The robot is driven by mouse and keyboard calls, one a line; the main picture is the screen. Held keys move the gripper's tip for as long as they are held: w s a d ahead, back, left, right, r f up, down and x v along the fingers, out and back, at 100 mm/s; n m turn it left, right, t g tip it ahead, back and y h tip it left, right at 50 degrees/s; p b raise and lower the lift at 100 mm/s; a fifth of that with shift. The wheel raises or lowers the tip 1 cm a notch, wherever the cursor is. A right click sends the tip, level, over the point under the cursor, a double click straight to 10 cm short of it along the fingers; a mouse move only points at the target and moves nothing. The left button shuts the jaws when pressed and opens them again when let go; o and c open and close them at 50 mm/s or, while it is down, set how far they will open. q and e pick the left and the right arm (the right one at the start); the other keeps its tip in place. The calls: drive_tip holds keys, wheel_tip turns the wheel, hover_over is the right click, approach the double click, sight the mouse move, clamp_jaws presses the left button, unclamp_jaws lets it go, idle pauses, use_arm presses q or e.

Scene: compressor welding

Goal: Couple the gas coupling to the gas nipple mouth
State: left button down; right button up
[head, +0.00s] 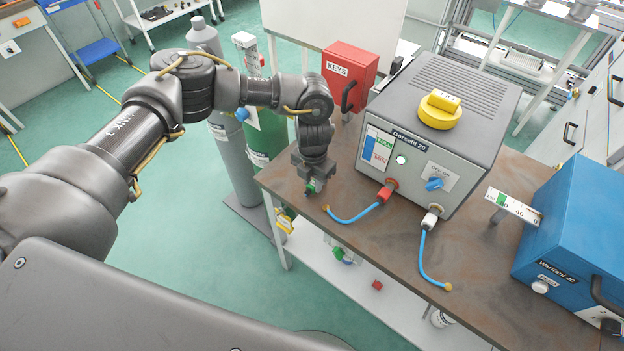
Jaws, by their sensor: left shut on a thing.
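My left gripper (314,185) points down over the left end of the brown bench top (350,238). It is shut on a small green piece (316,186), mostly hidden between the fingers; I cannot tell for sure whether this is the gas coupling. The grey machine (440,125) stands to the right of the gripper. A red connector (385,192) and a white connector (431,217) sit on its front, each with a blue hose ending in a brass-coloured tip on the bench. I cannot make out the gas nipple mouth. My right gripper is not in view.
A red KEYS box (348,74) stands behind the gripper. Grey (233,150) and green (266,135) gas cylinders stand left of the bench. A blue machine (575,235) and a small gauge plate (514,207) are at the right.

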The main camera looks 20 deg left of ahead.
use_arm(q)
drive_tip(key=shift+f, duration=0.2)
drive_tip(key=c, duration=1.2)
unclamp_jaws()
drive_tip(key=shift+o, duration=0.2)
